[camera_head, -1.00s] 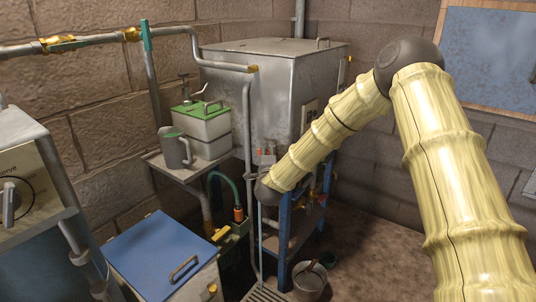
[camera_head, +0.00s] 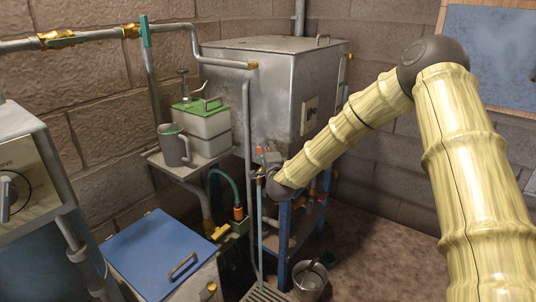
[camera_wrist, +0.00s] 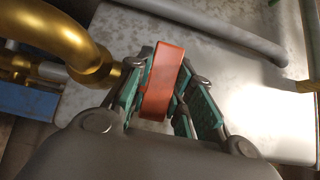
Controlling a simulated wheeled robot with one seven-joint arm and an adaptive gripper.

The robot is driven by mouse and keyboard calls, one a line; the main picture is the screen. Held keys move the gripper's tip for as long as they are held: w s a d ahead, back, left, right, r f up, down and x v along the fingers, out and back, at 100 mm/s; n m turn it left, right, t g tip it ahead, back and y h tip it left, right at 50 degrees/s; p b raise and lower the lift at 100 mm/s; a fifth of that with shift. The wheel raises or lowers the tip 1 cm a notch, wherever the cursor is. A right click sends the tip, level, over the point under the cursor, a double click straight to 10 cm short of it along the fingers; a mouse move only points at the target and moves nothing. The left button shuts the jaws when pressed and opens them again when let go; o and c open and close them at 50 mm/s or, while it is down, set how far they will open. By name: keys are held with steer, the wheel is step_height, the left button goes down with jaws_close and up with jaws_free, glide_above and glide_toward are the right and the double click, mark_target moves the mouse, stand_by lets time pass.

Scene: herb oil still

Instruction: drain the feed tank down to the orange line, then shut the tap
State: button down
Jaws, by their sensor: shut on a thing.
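The feed tank (camera_head: 265,80) is the large grey metal box at the back, on a blue stand (camera_head: 284,235). A pale plate (camera_head: 310,115) is on its right-hand face; I cannot make out an orange line or a level. In the wrist view my gripper (camera_wrist: 165,85) is shut on an orange handle (camera_wrist: 162,80), its teal pads either side. In the head view the fingers are hard to make out beside the tank's front lower edge. A brass tap (camera_head: 260,176) shows there, with a thin pale blue vertical streak (camera_head: 260,220) below it, which looks like running liquid.
A floor grate (camera_head: 266,295) and a bucket (camera_head: 310,280) are below. A blue-lidded box (camera_head: 160,255), a shelf with a grey jug (camera_head: 174,148) and a green-lidded container (camera_head: 203,125) stand left. A thick brass pipe (camera_wrist: 70,40) curves close to my gripper.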

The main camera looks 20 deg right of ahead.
steer(key=shift+d+n+g+y+b, duration=0.1)
steer(key=shift+n+g+y+b, duration=0.25)
steer(key=shift+n+y+b, duration=1.55)
steer(key=shift+d+n+g+y+b, duration=0.1)
steer(key=shift+n+g+y+b, duration=0.25)
steer(key=shift+n+y, duration=1.7)
steer(key=shift+a+g+y+p, duration=0.1)
steer(key=shift+g+y+p, duration=0.4)
steer(key=shift+y, duration=1.45)
steer(key=shift+r+n+g+y+p, duration=0.1)
steer(key=shift+n+g+y+p, duration=0.3)
steer(key=shift+y, duration=0.1)
steer(key=shift+n+g+y+p, duration=0.6)
steer(key=shift+y+p, duration=0.1)
steer(key=shift+p, duration=0.2)
steer(key=c, duration=1.2)
jaws_free()
steer(key=shift+c, duration=0.2)
steer(key=v, duration=1.2)
steer(key=shift+w, duration=0.15)
